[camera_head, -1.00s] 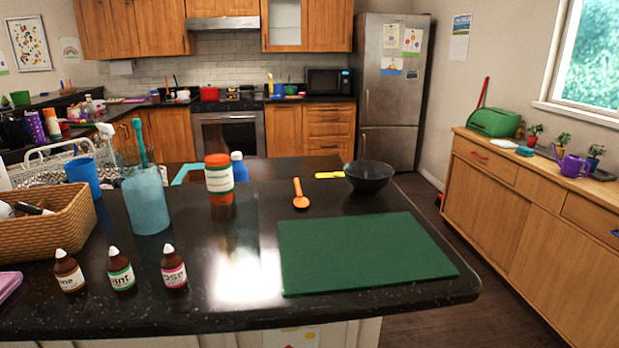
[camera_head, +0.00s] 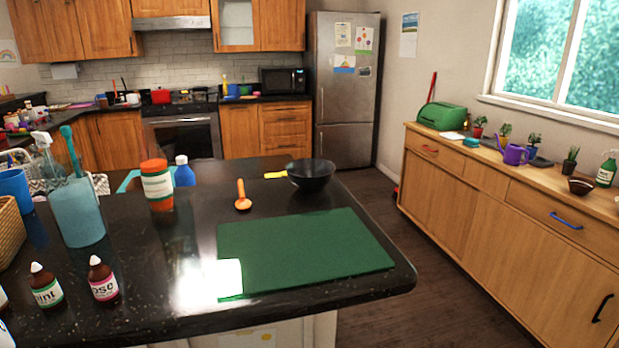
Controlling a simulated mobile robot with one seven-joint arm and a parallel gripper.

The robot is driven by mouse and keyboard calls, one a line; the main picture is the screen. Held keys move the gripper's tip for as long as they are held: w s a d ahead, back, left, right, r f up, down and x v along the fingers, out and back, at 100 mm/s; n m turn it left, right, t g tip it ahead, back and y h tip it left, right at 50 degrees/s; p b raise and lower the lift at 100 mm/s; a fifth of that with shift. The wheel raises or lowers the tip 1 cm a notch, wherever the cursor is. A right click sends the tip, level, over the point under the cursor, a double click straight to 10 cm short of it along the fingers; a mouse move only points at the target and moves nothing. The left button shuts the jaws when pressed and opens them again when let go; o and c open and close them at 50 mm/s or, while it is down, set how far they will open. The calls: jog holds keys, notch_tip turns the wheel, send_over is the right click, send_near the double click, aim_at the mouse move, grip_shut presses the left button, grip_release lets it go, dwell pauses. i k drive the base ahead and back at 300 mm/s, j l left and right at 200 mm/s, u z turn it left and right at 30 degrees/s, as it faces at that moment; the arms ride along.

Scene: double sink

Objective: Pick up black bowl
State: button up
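A black bowl (camera_head: 311,175) stands upright near the far right edge of the dark countertop (camera_head: 150,295). Its inside looks empty. It sits just beyond the green cutting mat (camera_head: 300,250), with a yellow-handled thing (camera_head: 275,175) close at its left. A smaller dark bowl (camera_head: 580,187) stands on the wooden sideboard at the right; it looks dark brown. My gripper is not in view.
An orange spoon (camera_head: 242,196), an orange-capped jar (camera_head: 157,186) and a teal container (camera_head: 78,212) stand or lie left of the bowl. Brown bottles (camera_head: 103,281) are at the front left. Open floor (camera_head: 400,270) lies between the counter and the sideboard (camera_head: 480,215).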

aim_at(310, 178)
jog(key=i+l+z, duration=0.4)
jog(key=l, duration=0.15)
jog(key=i+l+z, duration=0.15)
jog(key=i, duration=0.35)
